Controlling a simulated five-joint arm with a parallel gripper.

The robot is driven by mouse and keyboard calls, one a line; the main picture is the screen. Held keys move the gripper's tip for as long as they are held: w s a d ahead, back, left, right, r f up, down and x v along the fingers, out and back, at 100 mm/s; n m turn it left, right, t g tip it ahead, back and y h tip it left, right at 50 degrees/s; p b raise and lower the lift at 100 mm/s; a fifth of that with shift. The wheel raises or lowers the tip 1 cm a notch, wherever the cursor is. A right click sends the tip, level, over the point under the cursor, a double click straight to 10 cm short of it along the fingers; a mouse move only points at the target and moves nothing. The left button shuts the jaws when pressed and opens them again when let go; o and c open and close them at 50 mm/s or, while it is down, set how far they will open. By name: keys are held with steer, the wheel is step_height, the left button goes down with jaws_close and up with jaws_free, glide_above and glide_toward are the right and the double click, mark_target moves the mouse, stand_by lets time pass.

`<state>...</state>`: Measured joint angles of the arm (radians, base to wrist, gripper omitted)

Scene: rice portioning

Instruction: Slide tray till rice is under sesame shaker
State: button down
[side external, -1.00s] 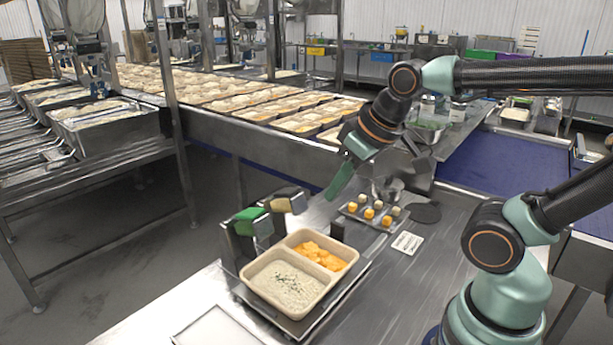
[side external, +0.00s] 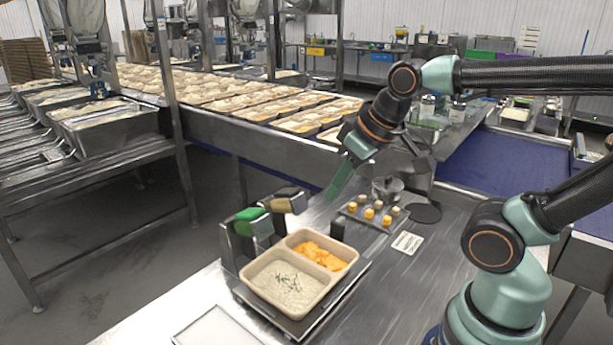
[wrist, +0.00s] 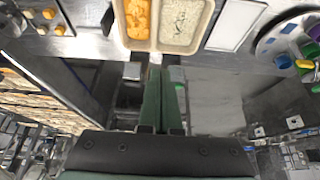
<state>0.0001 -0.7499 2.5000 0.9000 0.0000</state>
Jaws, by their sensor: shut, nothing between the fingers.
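The beige tray (side external: 246,288) has two compartments. White rice with green flecks (side external: 284,284) fills the near one, and orange pieces (side external: 321,256) fill the far one. Two shaker-like heads, one green (side external: 250,214) and one tan (side external: 285,200), stand along the tray's left side; I cannot tell which holds sesame. The green head is beside the rice, the tan head nearer the orange pieces. My gripper (side external: 333,193) is shut and empty, above and beyond the tray, apart from it. In the wrist view its closed fingers (wrist: 161,72) point towards the tray (wrist: 155,46).
A dark upright block (side external: 337,230) stands at the tray's far corner. A small tray of yellow and pale pieces (side external: 350,212) and a white label card (side external: 407,242) lie to the right. A white-topped flat item (side external: 215,328) is in front.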

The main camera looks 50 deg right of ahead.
stand_by(0.4)
steer(key=c, duration=1.2)
jaws_free()
steer(key=shift+w+d, duration=0.1)
steer(key=shift+o, duration=0.2)
steer(key=g, duration=0.6)
glide_above(337, 233)
steer(key=f, duration=1)
steer(key=shift+w+d, duration=0.15)
steer(key=shift+d, duration=0.15)
step_height(337, 233, down, 12)
steer(key=shift+f, duration=0.1)
steer(key=shift+c, duration=0.3)
jaws_close()
steer(key=shift+d, duration=0.1)
